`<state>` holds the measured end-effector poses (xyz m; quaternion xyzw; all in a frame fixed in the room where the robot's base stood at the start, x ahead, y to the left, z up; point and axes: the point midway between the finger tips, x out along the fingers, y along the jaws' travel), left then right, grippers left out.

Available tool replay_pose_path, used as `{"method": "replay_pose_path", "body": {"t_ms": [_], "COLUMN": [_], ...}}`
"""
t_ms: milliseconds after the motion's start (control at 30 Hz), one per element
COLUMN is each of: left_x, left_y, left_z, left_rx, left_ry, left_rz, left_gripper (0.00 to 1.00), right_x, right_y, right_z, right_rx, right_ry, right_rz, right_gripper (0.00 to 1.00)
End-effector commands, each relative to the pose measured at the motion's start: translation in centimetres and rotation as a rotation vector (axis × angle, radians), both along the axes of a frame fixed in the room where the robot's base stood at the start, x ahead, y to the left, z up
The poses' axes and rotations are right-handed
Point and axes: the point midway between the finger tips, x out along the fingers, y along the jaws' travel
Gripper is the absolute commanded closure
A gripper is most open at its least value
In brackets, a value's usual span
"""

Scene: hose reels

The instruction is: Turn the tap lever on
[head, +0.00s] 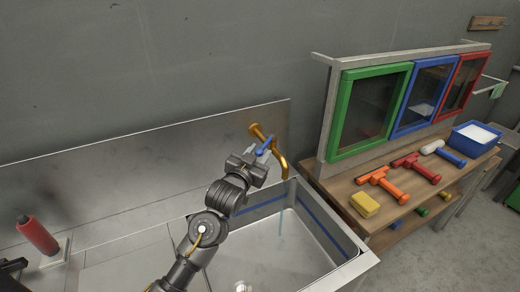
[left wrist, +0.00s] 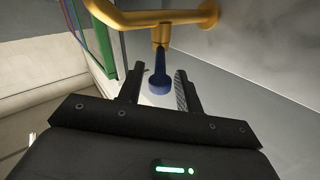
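The brass tap (head: 280,160) comes out of the metal backsplash above the sink and its spout bends down. Its blue lever (head: 265,146) shows beside my left gripper (head: 260,154). In the left wrist view the blue lever (left wrist: 159,80) hangs from the brass tap (left wrist: 145,20), with its round end between the fingers of my left gripper (left wrist: 157,88). The fingers are apart, with a gap on each side of the lever. A faint bluish vertical streak shows below the spout; I cannot tell if it is water. My right gripper is out of view.
The metal sink (head: 318,250) lies below the tap, with a blue line along its inner wall. At right a wooden bench (head: 340,190) holds orange and red squeegees, a yellow sponge (head: 364,204) and a blue tub (head: 474,139). A red cylinder (head: 38,235) stands at left.

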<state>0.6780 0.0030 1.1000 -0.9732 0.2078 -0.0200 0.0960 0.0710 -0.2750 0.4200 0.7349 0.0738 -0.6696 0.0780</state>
Motion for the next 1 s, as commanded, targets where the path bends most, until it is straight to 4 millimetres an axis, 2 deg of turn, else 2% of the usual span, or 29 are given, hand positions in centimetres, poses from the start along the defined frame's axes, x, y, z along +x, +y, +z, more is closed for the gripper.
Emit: {"method": "replay_pose_path", "body": {"t_ms": [33,200,400,500,1000], "left_x": [-0.9,-4.1,-7.1,-8.0,-8.5], "left_y": [0.4,1.8,3.2,3.6,3.8], "left_z": [0.5,0.6,0.4,0.3,0.1], "left_rx": [0.001,0.001,0.001,0.001,0.000], "left_ry": [0.003,0.004,0.003,0.002,0.000], "left_rz": [0.001,0.000,0.000,0.000,0.000], "left_gripper": [0.65,0.65,0.65,0.65,0.65], "right_x": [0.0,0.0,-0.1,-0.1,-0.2], "right_y": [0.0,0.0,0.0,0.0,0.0], "right_z": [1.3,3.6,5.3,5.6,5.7], "right_rx": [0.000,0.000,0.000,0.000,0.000], "right_ry": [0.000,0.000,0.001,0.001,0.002], "right_rz": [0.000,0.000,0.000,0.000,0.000], "right_gripper": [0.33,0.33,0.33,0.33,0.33]}}
